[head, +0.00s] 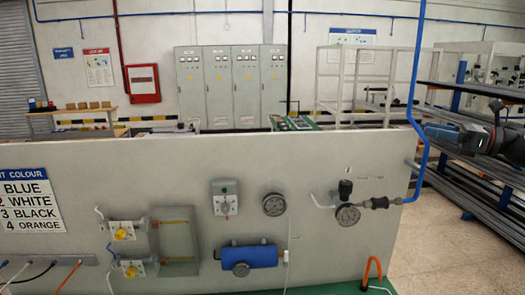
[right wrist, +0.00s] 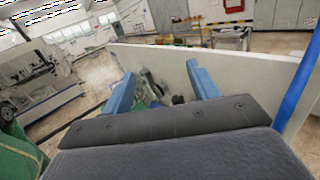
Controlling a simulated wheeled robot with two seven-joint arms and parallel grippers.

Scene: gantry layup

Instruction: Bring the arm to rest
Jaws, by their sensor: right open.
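My right gripper (head: 432,133) is at the right side of the head view, beside the right end of the grey panel (head: 110,165) and in front of the dark racks. In the right wrist view its two blue fingers stand apart, and the gripper (right wrist: 160,70) is open with nothing between the fingers. The panel's edge shows beyond the fingers there. My left gripper is not in view.
Racks of long bars (head: 485,190) stand at the right. A bare floor strip (head: 440,245) lies between panel and racks. Grey cabinets (head: 232,85) stand behind.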

